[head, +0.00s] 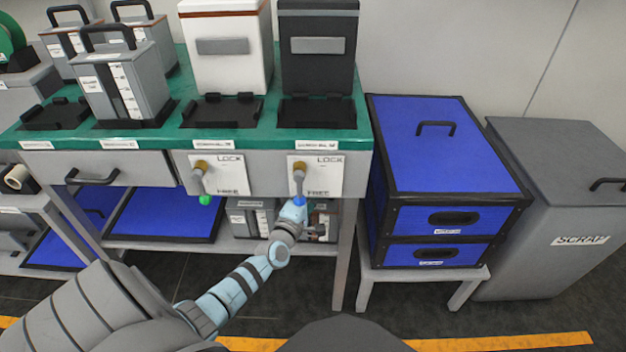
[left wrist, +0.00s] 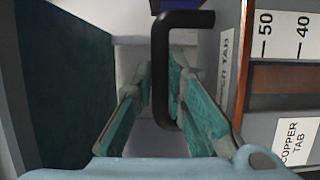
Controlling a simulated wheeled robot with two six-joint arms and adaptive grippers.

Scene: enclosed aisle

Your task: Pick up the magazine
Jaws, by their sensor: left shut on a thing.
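The magazine, a grey box with a scale strip, a "COPPER TAB" label and an orange-brown stripe, fills the right of the left wrist view (left wrist: 276,85). Its black handle (left wrist: 162,75) stands out to the left of it. My left gripper (left wrist: 160,88) has its fingers on either side of the handle bar and is shut on it. In the head view, my left arm reaches under the green-topped bench, and a partly hidden magazine (head: 322,222) shows on the lower shelf beside the wrist. The fingertips are hard to make out there. My right gripper is out of view.
The bench (head: 180,135) carries several magazines and bins. Two lock levers hang from its front, the right one (head: 299,182) close above my left wrist. A blue two-drawer cabinet (head: 440,170) and a grey scrap bin (head: 545,200) stand to the right. Shelf legs flank the arm.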

